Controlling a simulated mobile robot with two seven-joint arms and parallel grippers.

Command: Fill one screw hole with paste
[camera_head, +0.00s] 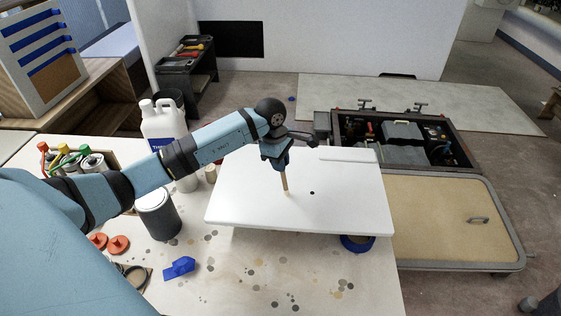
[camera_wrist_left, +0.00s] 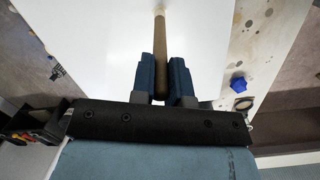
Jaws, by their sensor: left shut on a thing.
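My left gripper (camera_head: 281,158) is shut on a thin wooden stick (camera_head: 285,182) and holds it nearly upright above the white panel (camera_head: 345,215). The stick's pale lower tip is at or just above the panel; I cannot tell if it touches. A small dark hole (camera_head: 312,193) in the panel lies a little to the right of the tip. In the left wrist view, the stick (camera_wrist_left: 160,45) stands between the two fingers (camera_wrist_left: 161,85), with a pale blob at its far end. The hole is not visible there. My right gripper is not in view.
The panel rests above a paint-spotted worktop (camera_head: 215,285), with a blue round thing (camera_head: 357,244) under its front edge. An open toolbox (camera_head: 400,140) is behind right.

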